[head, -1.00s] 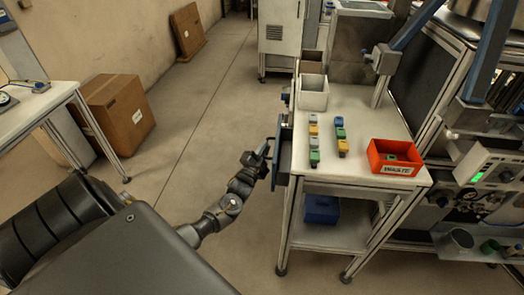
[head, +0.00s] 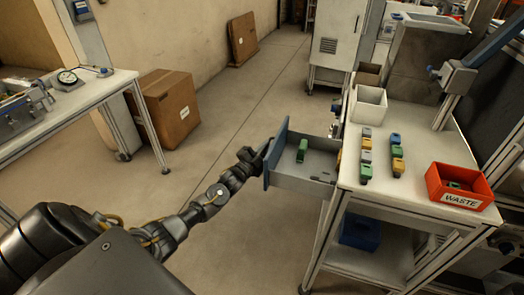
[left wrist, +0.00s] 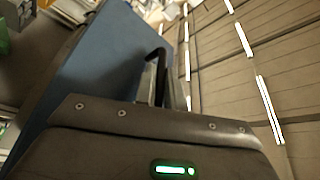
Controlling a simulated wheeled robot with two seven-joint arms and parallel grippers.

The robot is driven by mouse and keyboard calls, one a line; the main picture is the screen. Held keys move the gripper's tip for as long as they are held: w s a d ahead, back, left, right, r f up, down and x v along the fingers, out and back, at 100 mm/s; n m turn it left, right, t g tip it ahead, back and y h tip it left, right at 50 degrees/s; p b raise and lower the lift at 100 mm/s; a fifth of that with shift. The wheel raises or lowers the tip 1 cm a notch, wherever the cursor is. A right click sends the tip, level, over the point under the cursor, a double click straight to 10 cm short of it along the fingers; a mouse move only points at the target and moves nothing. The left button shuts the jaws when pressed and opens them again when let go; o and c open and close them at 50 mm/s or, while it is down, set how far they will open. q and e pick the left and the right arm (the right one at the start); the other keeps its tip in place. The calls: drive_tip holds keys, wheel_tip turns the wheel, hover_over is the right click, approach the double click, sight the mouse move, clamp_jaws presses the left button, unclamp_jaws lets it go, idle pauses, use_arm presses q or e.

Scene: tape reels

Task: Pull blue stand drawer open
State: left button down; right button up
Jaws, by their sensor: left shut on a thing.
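The drawer (head: 318,164) of the stand sticks out from the left side of the stand, with its grey inside showing. Its blue front panel (head: 277,148) faces left and also fills the upper left of the left wrist view (left wrist: 105,60). My left gripper (head: 262,153) is at the outer face of this panel, shut on the dark drawer handle (left wrist: 158,55). The fingertips are partly hidden in both views. A green reel piece (head: 302,150) lies in the drawer, and a yellowish one shows at its stand end. My right gripper is not in view.
The stand's white top (head: 418,160) holds two rows of small coloured pieces, a white bin (head: 368,106) and a red WASTE bin (head: 459,188). A blue bin (head: 360,232) sits on the lower shelf. The floor left of the drawer is clear up to a cardboard box (head: 172,105).

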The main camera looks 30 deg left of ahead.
use_arm(q)
drive_tip(key=shift+a, duration=0.1)
drive_tip(key=c, duration=1.5)
unclamp_jaws()
drive_tip(key=b+v, duration=0.1)
drive_tip(key=v, duration=0.9)
drive_tip(key=shift+s+f, duration=0.1)
drive_tip(key=shift+s, duration=0.3)
